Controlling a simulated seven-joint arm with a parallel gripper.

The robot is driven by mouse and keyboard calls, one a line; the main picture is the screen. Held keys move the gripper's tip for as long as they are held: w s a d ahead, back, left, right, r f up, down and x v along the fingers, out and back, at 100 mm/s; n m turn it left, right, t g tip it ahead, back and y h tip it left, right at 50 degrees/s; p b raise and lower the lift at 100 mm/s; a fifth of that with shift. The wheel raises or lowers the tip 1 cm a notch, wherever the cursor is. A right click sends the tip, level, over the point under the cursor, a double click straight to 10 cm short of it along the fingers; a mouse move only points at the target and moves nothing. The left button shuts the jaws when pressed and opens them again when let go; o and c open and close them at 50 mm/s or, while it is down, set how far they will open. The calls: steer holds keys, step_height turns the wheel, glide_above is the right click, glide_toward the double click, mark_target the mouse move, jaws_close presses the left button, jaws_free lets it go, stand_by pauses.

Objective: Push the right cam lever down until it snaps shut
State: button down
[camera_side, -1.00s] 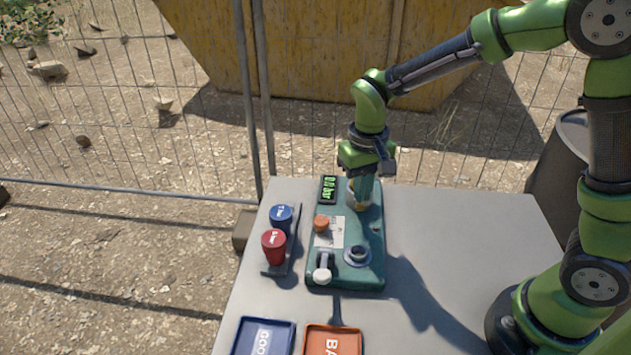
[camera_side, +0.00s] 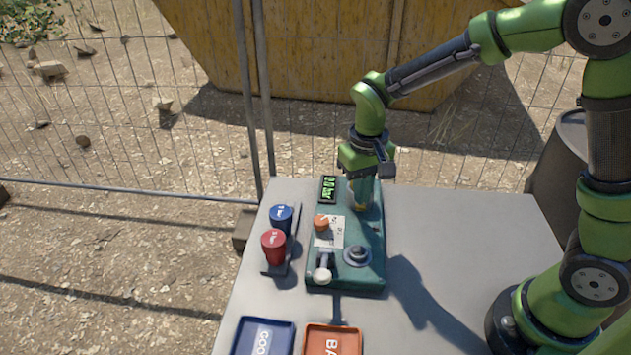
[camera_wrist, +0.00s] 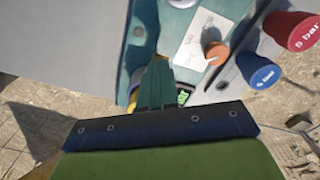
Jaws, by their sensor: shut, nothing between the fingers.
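The green test unit (camera_side: 371,279) stands on the table, with a round port (camera_side: 357,255) on its front right. My gripper (camera_side: 360,206) points down at the back right of the unit, its fingers closed and empty. In the wrist view the closed fingers (camera_wrist: 155,82) reach over the unit's end, beside the display. A small yellowish part shows at the fingertips in the side view. I cannot clearly make out the right cam lever; my gripper covers that area. Whether the fingers touch anything is unclear.
An orange knob (camera_side: 321,223), a white-tipped lever (camera_side: 322,275) and a display (camera_side: 328,189) are on the unit. Blue (camera_side: 281,217) and red (camera_side: 273,245) caps stand left. Blue (camera_side: 240,342) and orange (camera_side: 312,330) trays lie in front. Table right is clear.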

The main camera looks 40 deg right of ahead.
mark_target(363, 208)
steer(key=shift+f, duration=1.5)
steer(key=shift+r, duration=0.15)
stand_by(0.4)
steer(key=shift+r, duration=3.6)
steer(key=shift+s+a+f, duration=0.1)
steer(key=shift+s+f, duration=0.2)
steer(key=shift+s, duration=0.15)
steer(key=s+d+r+m+t+y, duration=0.1)
steer(key=s+d+r+t+y, duration=0.1)
steer(key=s+r+t, duration=0.5)
steer(key=s+d+r, duration=0.1)
steer(key=s+r, duration=0.2)
steer(key=s, duration=0.3)
steer(key=shift+d+r, duration=0.4)
